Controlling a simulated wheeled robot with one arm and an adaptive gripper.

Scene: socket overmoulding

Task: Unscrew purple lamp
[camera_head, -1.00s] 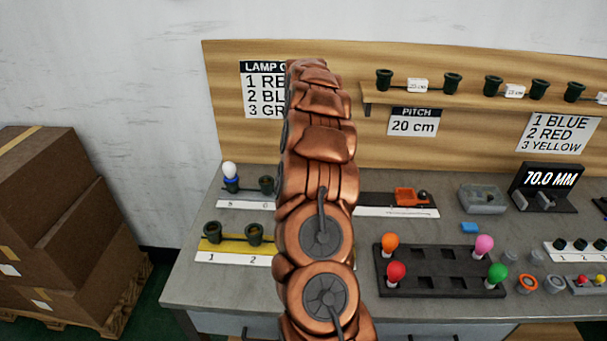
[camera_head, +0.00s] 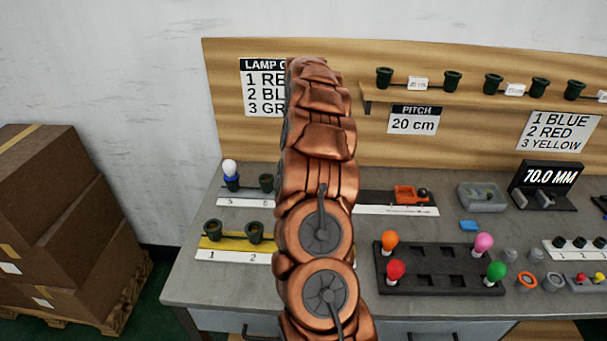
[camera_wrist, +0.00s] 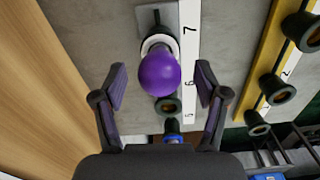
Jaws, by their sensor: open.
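In the wrist view a purple lamp (camera_wrist: 160,74) stands in a socket with a white ring, beside a white strip marked with numbers. The strip's number 7 is close to this socket. My gripper (camera_wrist: 160,80) is open, with one finger to the left of the lamp and one to the right. Both fingers look apart from the lamp. In the head view my copper arm hides the purple lamp and my gripper.
Empty dark sockets stand on a yellow strip (camera_head: 222,244). A white lamp (camera_head: 230,168) sits in a blue-ringed socket at left. A dark tray (camera_head: 440,282) holds orange, red, pink and green lamps. The wooden back panel (camera_wrist: 40,80) is close on the left in the wrist view.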

